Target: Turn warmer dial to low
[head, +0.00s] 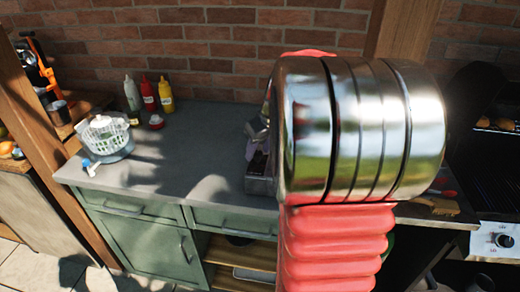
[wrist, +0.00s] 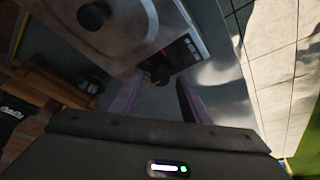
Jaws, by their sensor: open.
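The warmer (wrist: 140,38) fills the upper middle of the wrist view as a pale metal box with a black knob on top. Its small black dial (wrist: 160,75) is on the front, beside a dark marked panel (wrist: 185,54). My gripper (wrist: 157,100) is open, with its two purplish fingers on either side of the dial's line and the dial just beyond their tips. I cannot tell whether they touch it. The dial's pointer setting is too dark to read. In the head view a corner of the warmer (head: 257,186) shows at the counter's front, mostly hidden by my arm.
The grey counter (head: 200,150) is mostly clear left of the warmer. A salad spinner (head: 105,135) and several bottles, including a red one (head: 148,94), stand at its left. A grill with its own dial (head: 503,240) is at the far right. A brick wall is behind.

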